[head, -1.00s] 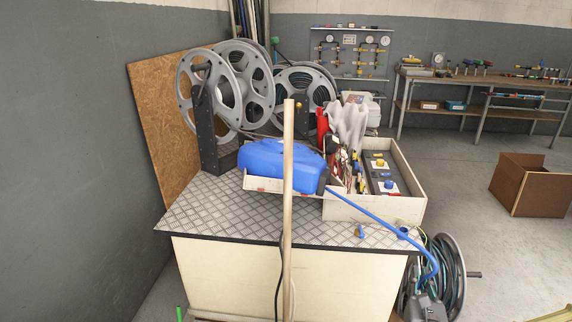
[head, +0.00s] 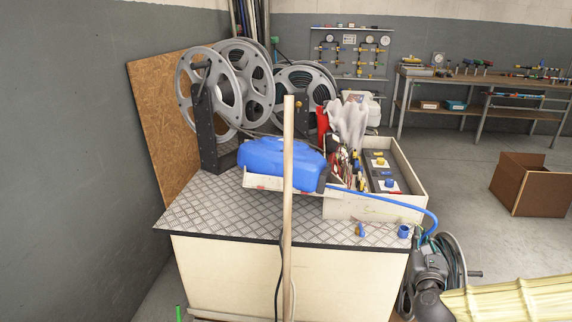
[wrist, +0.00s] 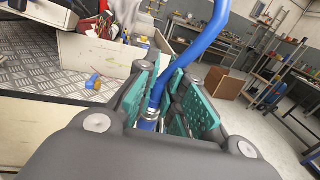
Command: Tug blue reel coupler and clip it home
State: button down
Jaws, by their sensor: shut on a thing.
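The blue reel (head: 272,160) sits on the bench top, partly behind a wooden pole. Its blue hose (head: 385,199) runs right along the open box and bends down past the bench's right edge to my gripper (head: 426,242). In the wrist view my gripper (wrist: 165,105) is shut, its teal pads around the hose end and its coupler (wrist: 149,118), which shows a silver band. The coupler is hidden in the head view. A blue cup-like holder (head: 404,231) stands at the bench's front right corner, left of my gripper; the coupler is apart from it.
A small yellow-and-blue piece (head: 361,230) lies near the bench's front edge. The open cream box (head: 372,208) holds wires and a panel. A floor reel (head: 458,262) stands behind my gripper. A cardboard box (head: 530,184) is on the floor at right.

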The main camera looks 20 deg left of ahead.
jog(key=w+f+b, duration=0.2)
jog(key=w+b, duration=0.5)
jog(key=w, duration=0.4)
jog(key=w+d+f+b, duration=0.1)
jog(key=w+b, duration=0.5)
jog(key=w, duration=0.6)
jog(key=shift+w+d+f+b, duration=0.15)
jog(key=shift+d+f+b, duration=0.05)
jog(key=shift+f+b, duration=0.2)
jog(key=shift+f, duration=0.15)
